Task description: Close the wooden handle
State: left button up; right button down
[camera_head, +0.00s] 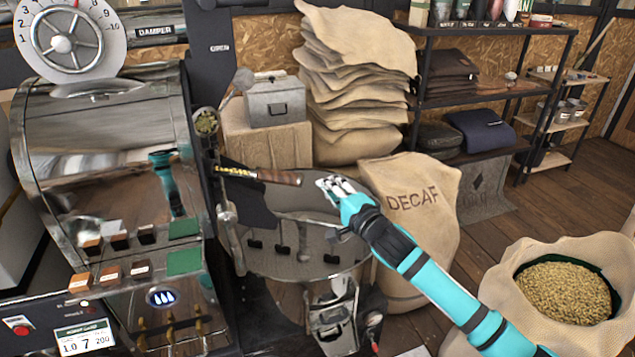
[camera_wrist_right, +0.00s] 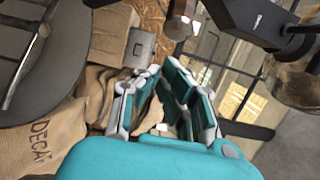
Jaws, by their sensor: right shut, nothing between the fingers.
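The wooden handle (camera_head: 278,177) is a brown grip on a dark bar, and it sticks out to the right from the front of the roaster (camera_head: 115,150), above the round cooling tray (camera_head: 350,262). My right gripper (camera_head: 330,186) is shut and empty, just right of the handle's free end with a small gap between them. In the right wrist view the fingers (camera_wrist_right: 165,85) point away from the camera. A brown round piece (camera_wrist_right: 178,27) beyond them may be the handle's end; I cannot be sure. My left gripper is not in view.
A DECAF sack (camera_head: 425,200) stands behind my right forearm. Stacked empty sacks (camera_head: 355,80) and a grey metal box (camera_head: 275,100) are behind the tray. An open sack of beans (camera_head: 560,290) stands at the right. Shelves (camera_head: 490,95) line the back.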

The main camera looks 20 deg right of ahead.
aim_at(270, 180)
jog(key=a, duration=0.1)
jog(key=w+a, duration=0.1)
jog(key=shift+w+a, duration=0.1)
jog(key=shift+a, duration=0.2)
jog(key=w+a, duration=0.2)
jog(key=a, duration=0.1)
jog(key=w+a+b, duration=0.1)
jog(key=a, duration=0.2)
jog(key=w+a, duration=0.2)
jog(key=a, duration=0.1)
jog(key=shift+w+a+b, duration=0.3)
jog(key=shift+w, duration=0.05)
